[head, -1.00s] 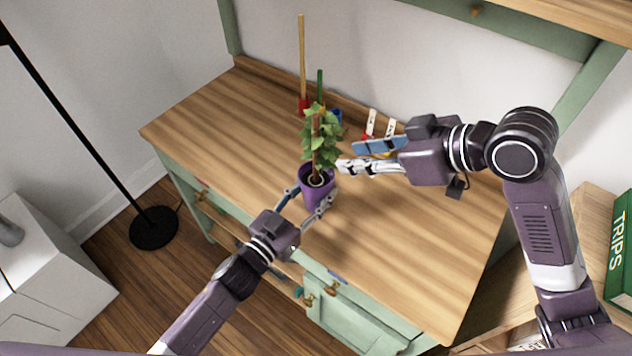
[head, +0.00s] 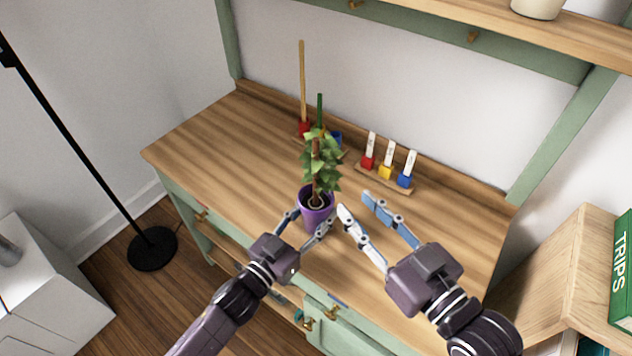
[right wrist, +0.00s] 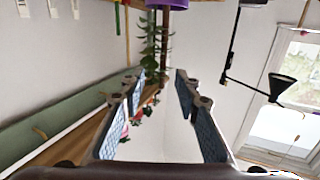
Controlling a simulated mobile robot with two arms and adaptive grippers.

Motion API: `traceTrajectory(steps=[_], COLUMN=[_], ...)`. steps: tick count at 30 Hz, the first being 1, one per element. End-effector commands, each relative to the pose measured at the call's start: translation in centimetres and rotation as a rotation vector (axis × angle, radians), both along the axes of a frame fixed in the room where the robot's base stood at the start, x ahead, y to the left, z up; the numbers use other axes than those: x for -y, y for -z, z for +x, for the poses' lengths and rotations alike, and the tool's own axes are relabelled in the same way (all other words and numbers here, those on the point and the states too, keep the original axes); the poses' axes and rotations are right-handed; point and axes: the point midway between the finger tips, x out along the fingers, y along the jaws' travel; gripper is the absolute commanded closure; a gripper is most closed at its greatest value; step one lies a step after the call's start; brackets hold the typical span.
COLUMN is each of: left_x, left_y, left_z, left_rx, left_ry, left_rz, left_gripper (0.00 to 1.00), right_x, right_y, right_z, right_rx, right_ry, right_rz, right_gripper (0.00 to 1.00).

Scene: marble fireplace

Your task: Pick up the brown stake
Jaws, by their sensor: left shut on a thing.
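A brown stake (head: 316,147) stands upright among the leaves of a green plant (head: 328,172) in a purple pot (head: 316,220); leaves hide much of it. In the right wrist view the picture is upside down, with the pot (right wrist: 168,4) at the top edge and the stake (right wrist: 165,30) below it. My left gripper (head: 311,219) is shut on the pot from the front. My right gripper (head: 355,203) is open and empty, just right of the pot, its fingers pointing toward the plant. Its open fingers also show in the right wrist view (right wrist: 156,76).
A tan stick (head: 302,80) in a red base and a green stick (head: 320,110) in a blue base stand behind the plant. A wooden rack (head: 384,179) with red, yellow and blue labelled blocks sits at the back right. The wooden desktop (head: 215,145) is clear at left.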

Motion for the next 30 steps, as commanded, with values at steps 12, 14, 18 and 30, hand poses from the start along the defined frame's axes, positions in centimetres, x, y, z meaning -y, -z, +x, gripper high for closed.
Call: traceTrajectory(steps=[12, 14, 18, 30], left_x=[0.0, 0.0, 0.0, 0.0], left_y=[0.0, 0.0, 0.0, 0.0], left_z=[0.0, 0.0, 0.0, 0.0], left_rx=[0.000, 0.000, 0.000, 0.000], left_ry=[0.000, 0.000, 0.000, 0.000], left_rz=[0.000, 0.000, 0.000, 0.000], left_gripper=[0.92, 0.92, 0.92, 0.92], right_x=[-1.5, -2.0, -2.9, -5.0], right_y=[-0.8, -0.8, -0.7, -0.6], right_z=[1.4, 2.2, 3.8, 6.7], right_rx=[0.043, 0.043, 0.040, 0.040], right_ry=[0.011, 0.011, 0.010, 0.009], right_rz=[0.019, 0.020, 0.019, 0.020], right_gripper=[0.70, 0.70, 0.70, 0.70])
